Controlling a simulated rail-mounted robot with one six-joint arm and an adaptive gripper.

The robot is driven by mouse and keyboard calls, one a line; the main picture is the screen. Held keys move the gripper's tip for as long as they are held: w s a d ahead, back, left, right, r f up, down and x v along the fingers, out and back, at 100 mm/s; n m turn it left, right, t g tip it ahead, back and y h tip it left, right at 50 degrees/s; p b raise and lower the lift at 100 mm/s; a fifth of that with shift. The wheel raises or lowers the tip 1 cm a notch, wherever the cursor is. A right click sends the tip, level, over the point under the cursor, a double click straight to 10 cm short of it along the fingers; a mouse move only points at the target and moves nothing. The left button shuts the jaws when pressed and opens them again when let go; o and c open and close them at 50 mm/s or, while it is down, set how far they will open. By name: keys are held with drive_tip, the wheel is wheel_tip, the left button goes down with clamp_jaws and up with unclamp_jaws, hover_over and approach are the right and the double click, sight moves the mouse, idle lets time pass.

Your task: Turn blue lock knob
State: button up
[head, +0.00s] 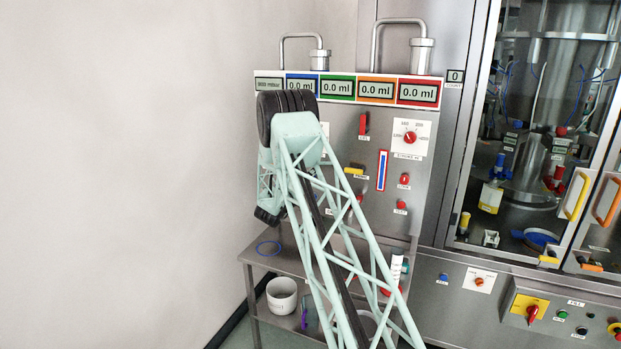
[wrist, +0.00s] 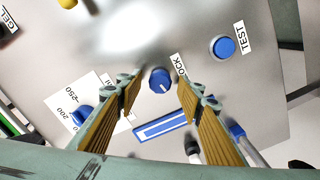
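The blue lock knob (wrist: 160,80) is a small round knob with a white pointer line, on the grey metal panel in the wrist view. A partly covered label reading "OCK" sits beside it. My gripper (wrist: 157,92) is open, with one ribbed yellow-brown finger on each side of the knob. The fingers look apart from the knob; how far they are from the panel is hard to tell. In the head view my arm covers this part of the panel, and the knob and fingertips are hidden.
A blue TEST button (wrist: 223,47) lies right of the knob. A blue-and-white strip (wrist: 160,126) is below it, and a blue dial knob (wrist: 82,115) is at lower left. In the head view, a cabinet (head: 540,150) stands right and a shelf (head: 275,262) lies below.

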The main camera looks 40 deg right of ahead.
drive_tip(key=shift+w+d, duration=0.3)
drive_tip(key=shift+d, duration=0.25)
drive_tip(key=shift+c, duration=0.4)
drive_tip(key=c, duration=0.8)
drive_tip(key=shift+o, duration=0.2)
